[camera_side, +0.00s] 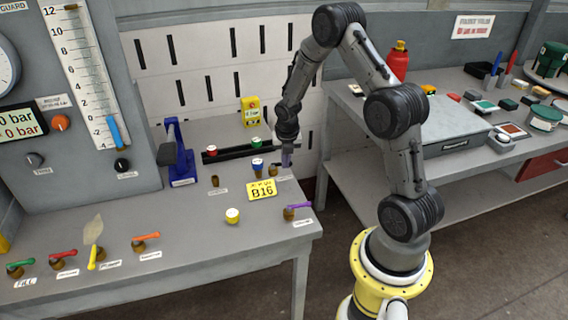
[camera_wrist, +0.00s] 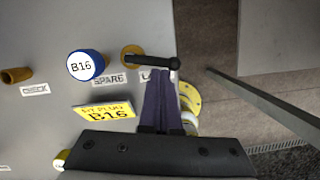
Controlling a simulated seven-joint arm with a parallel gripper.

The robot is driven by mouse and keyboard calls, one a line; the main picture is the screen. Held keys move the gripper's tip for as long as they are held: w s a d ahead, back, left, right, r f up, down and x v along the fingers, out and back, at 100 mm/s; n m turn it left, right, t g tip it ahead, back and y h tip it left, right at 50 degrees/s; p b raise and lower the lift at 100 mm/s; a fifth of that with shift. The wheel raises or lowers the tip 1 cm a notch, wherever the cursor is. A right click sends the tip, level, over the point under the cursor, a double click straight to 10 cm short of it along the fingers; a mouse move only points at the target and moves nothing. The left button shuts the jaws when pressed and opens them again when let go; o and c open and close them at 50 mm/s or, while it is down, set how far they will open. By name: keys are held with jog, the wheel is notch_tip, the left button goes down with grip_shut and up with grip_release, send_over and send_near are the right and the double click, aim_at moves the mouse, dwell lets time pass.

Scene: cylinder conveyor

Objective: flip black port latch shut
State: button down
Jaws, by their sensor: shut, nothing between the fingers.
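In the wrist view, the black latch (camera_wrist: 148,61) is a dark bar with a round knob at its right end. It extends rightward from a brass port (camera_wrist: 130,53) above a partly covered label. My gripper (camera_wrist: 162,74) is shut and empty, its dark fingertips just below the bar near the knob; I cannot tell whether they touch it. In the side view, my gripper (camera_side: 287,160) points down at the bench beside the brass port (camera_side: 272,171), and the latch bar is hard to make out there.
A blue B16 plug (camera_wrist: 85,66) stands left of the port by the SPARE label. A yellow B16 card (camera_wrist: 105,111) lies in front. A brass CHECK port (camera_wrist: 16,76) is farther left. A purple-handled valve (camera_side: 298,207) stands near the bench's front right corner.

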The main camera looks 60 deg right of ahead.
jog(key=shift+d, duration=0.4)
dwell(0.3)
jog(key=s+a, duration=0.1)
jog(key=s+a+r, duration=0.1)
jog(key=a, duration=0.1)
jog(key=shift+s+a, duration=0.1)
jog(key=shift+s, duration=0.25)
jog(key=v, duration=0.9)
jog(key=shift+s+r, duration=0.15)
jog(key=shift+r, duration=0.25)
